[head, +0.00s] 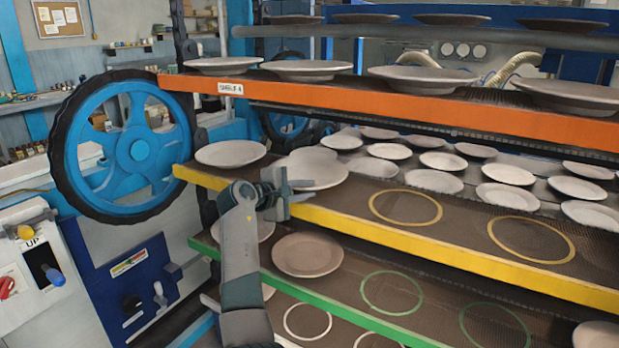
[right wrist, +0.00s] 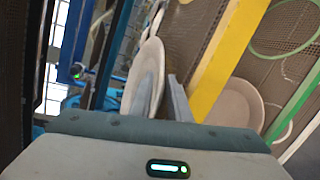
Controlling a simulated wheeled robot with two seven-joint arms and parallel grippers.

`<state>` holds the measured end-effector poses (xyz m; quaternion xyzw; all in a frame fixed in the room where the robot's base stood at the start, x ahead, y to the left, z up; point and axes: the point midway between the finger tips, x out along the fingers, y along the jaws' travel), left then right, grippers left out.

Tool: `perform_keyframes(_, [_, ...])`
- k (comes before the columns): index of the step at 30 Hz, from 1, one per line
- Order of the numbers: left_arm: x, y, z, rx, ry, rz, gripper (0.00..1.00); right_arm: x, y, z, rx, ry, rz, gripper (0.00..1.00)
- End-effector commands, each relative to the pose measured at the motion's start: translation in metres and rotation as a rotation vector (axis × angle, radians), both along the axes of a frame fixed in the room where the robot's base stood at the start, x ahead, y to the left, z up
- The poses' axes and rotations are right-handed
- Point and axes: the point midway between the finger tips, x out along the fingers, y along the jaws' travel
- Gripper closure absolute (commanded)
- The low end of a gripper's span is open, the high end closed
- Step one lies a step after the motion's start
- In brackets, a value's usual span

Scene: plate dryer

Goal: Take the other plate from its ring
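A pale plate (head: 318,168) is at the front of the yellow-edged shelf (head: 455,257), and any ring under it is hidden. Another plate (head: 231,153) lies at that shelf's left end. Two yellow rings, one in the middle (head: 405,207) and one farther right (head: 531,240), are empty. My right gripper (head: 301,190) is at the near left rim of the first plate, its fingers apart. In the right wrist view, a plate (right wrist: 153,58) stands edge-on behind the left finger. Whether its rim is between the fingers (right wrist: 163,97) I cannot tell. My left gripper is out of view.
The orange shelf (head: 400,103) with plates is above. The green-edged shelf below holds a plate (head: 307,255) and empty green rings (head: 391,292).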

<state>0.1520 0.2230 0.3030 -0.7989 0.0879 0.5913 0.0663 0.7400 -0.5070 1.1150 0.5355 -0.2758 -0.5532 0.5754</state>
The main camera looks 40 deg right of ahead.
Motion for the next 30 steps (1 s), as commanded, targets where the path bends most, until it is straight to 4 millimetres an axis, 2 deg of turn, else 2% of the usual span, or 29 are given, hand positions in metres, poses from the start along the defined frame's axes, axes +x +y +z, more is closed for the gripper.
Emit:
perform_keyframes(12, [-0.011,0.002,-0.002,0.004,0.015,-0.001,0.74,0.0,0.0,0.0,0.0,0.0,0.0,0.83])
perform_keyframes(15, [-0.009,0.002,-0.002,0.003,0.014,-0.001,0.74,0.0,0.0,0.0,0.0,0.0,0.0,1.0])
perform_keyframes(24, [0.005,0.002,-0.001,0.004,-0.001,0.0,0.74,0.0,0.0,0.0,0.0,0.001,0.0,1.0])
perform_keyframes(30, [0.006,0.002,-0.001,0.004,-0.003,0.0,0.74,0.0,0.0,-0.001,0.0,0.002,0.0,1.0])
